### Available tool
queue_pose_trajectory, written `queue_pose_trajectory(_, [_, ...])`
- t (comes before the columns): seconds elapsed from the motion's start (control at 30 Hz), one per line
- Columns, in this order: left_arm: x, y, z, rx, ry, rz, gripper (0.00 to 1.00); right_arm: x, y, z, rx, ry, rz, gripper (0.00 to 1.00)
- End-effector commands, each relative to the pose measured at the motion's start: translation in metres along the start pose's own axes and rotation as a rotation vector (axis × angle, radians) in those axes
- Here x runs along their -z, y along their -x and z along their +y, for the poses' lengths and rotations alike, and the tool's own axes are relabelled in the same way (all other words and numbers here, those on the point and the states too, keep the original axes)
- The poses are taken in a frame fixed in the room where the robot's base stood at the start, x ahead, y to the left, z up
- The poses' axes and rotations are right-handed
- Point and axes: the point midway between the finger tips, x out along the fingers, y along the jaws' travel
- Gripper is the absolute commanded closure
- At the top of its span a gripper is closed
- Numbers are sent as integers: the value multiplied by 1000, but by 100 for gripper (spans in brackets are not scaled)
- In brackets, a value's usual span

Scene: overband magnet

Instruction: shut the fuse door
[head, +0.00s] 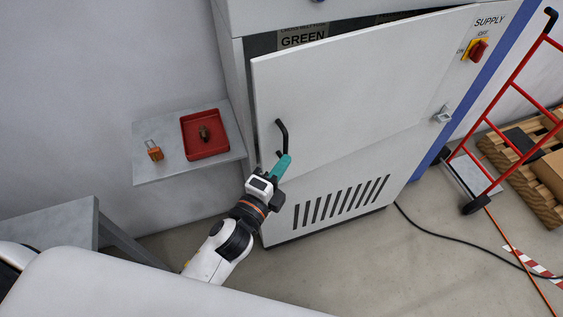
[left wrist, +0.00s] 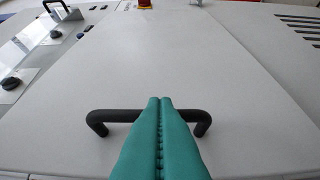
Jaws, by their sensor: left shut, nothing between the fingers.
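The fuse door (head: 350,95) is a pale grey panel on the front of the cabinet. It stands ajar, with a dark gap along its top edge where a GREEN label (head: 303,38) shows. Its black bar handle (head: 282,135) is near its left edge and also shows in the left wrist view (left wrist: 192,116). My left gripper (head: 285,158) has teal fingers, shut and empty, at the lower end of the handle. In the left wrist view the closed fingertips (left wrist: 160,100) overlap the middle of the handle; I cannot tell whether they touch. My right gripper is not in view.
A wall shelf (head: 170,170) left of the cabinet holds a red tray (head: 205,133) and an orange padlock (head: 154,150). A red-yellow supply switch (head: 476,50) is at the upper right. A red hand truck (head: 515,75), pallet (head: 540,185) and floor cable (head: 450,243) lie right.

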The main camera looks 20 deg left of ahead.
Motion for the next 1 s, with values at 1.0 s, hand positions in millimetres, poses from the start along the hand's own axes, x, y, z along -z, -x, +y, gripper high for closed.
queue_pose_trajectory(1.0, [62,-37,-2,1,0,-3,100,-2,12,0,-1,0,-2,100])
